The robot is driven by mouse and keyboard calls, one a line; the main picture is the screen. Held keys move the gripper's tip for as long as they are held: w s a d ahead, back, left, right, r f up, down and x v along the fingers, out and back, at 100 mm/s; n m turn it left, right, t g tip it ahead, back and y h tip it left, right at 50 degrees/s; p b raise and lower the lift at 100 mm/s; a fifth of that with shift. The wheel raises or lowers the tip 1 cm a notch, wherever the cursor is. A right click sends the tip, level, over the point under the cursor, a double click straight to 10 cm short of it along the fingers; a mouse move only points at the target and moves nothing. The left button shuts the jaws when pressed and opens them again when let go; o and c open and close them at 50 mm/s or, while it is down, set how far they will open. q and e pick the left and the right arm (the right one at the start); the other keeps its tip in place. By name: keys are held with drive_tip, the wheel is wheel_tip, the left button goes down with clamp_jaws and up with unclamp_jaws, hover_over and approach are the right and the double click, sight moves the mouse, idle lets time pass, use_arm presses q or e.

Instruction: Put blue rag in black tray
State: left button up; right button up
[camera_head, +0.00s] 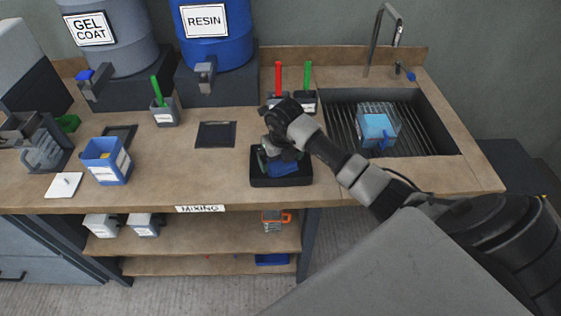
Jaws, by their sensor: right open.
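The black tray (262,181) is on the wooden counter, a little right of the middle. A blue rag (285,168) is at the tray, inside its outline in the picture. My right gripper (272,160) reaches in from the right and points down over the tray. Its jaws are open, close to the rag, and partly hide the rag and the tray's far side. Whether the fingers touch the rag cannot be told. My left gripper is not in view.
A sink (430,125) with a blue-lidded clear container (376,128) is at the right. A blue container (106,161) stands at the left. Resin (218,40) and gel coat (108,40) drums stand at the back. A flat dark square (216,134) lies left of the gripper, with bare counter around it.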

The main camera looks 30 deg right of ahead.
wheel_tip(320, 180, up, 10)
drive_tip(key=s+b, duration=0.1)
drive_tip(key=b, duration=0.1)
drive_tip(key=shift+r, duration=0.2)
